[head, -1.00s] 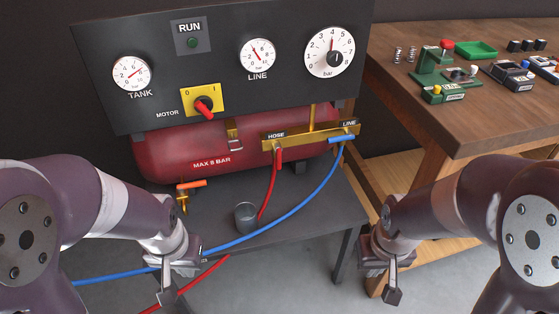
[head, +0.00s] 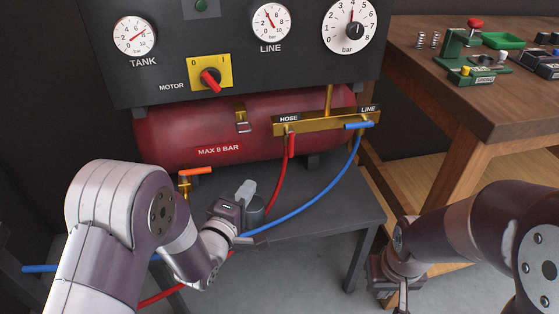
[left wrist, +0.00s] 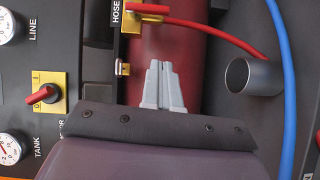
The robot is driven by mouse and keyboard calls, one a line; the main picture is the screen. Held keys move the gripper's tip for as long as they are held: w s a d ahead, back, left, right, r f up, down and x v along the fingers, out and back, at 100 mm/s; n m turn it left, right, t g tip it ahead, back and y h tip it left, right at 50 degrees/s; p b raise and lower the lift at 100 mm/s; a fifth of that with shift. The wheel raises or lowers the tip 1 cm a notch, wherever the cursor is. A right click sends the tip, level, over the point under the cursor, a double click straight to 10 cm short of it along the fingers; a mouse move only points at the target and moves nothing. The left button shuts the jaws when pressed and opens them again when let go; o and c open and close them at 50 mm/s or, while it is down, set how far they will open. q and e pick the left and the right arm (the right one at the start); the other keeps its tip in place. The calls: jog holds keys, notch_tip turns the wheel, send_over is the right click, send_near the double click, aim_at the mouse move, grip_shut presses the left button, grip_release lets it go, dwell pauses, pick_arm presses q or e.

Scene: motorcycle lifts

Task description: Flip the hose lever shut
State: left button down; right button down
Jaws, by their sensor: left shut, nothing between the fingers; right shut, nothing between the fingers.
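The red hose lever (head: 291,146) hangs down from the brass manifold (head: 310,123) under the HOSE label. In the left wrist view the hose lever (left wrist: 146,8) is at the top edge, partly cut off. My left gripper (head: 246,188) is shut and empty, in front of the tank and below and left of the lever, apart from it. Its closed fingers (left wrist: 162,68) point toward the red tank in the left wrist view. My right gripper (head: 396,296) is shut and empty low in the view, partly cut off, far from the lever.
A red hose (head: 279,190) and a blue hose (head: 318,213) run down from the manifold. The blue LINE lever (head: 358,126) lies level at right. A grey cup (left wrist: 254,76) stands near the left gripper. An orange-handled drain valve (head: 195,171) is at left. A wooden workbench (head: 480,110) stands right.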

pick_arm(q)
jog(key=shift+r+n, duration=0.35)
jog(key=shift+n, duration=0.15)
jog(key=b, duration=0.3)
send_near(291, 144)
jog(key=w+a+f, duration=0.3)
jog(key=w, duration=0.2)
jog(key=d, duration=0.1)
jog(key=w+d, duration=0.1)
jog(key=d, duration=0.1)
jog(key=shift+w+d+r, duration=0.15)
jog(key=shift+w+d, duration=0.15)
jog(key=shift+w, duration=0.1)
